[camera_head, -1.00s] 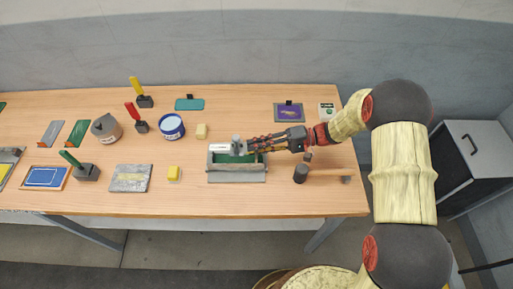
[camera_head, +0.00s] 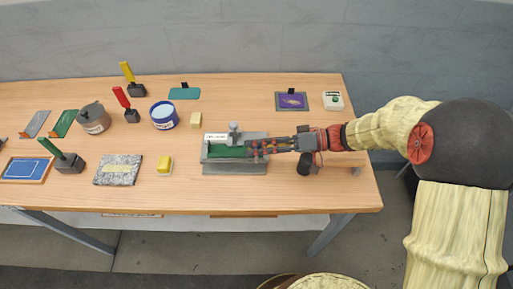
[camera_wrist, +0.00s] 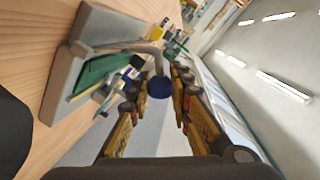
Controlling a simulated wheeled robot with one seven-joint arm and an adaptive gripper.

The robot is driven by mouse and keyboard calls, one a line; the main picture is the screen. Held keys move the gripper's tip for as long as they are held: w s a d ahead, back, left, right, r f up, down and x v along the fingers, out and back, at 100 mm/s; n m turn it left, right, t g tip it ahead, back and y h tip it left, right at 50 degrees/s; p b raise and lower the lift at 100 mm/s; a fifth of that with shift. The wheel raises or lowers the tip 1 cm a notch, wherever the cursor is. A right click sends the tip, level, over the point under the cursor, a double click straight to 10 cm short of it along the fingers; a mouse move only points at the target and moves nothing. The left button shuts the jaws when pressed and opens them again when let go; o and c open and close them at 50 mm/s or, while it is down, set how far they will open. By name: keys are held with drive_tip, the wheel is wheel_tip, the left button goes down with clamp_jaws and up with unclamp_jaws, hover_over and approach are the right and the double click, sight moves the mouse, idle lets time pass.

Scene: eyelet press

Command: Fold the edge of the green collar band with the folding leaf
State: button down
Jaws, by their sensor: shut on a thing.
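The grey press fixture (camera_head: 235,168) stands on the table with the green collar band (camera_head: 225,151) lying in it. The wrist view also shows the fixture (camera_wrist: 62,75) and the green band (camera_wrist: 97,72) at the left. My gripper (camera_head: 254,149) reaches in from the right, low over the right part of the fixture. In the wrist view, a dark blue knob (camera_wrist: 158,88) on a curved grey bar sits between my fingers, apparently the folding leaf's handle. My gripper is shut on it. My fingers hide the band's right end, and its fold cannot be made out.
A dark-headed hammer (camera_head: 304,168) lies just right of the fixture, partly behind my gripper. The table's front strip is clear.

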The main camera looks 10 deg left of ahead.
drive_tip(key=shift+s, duration=0.15)
idle(0.3)
drive_tip(key=c, duration=1.6)
unclamp_jaws()
drive_tip(key=shift+d, duration=0.1)
drive_tip(key=v, duration=1.2)
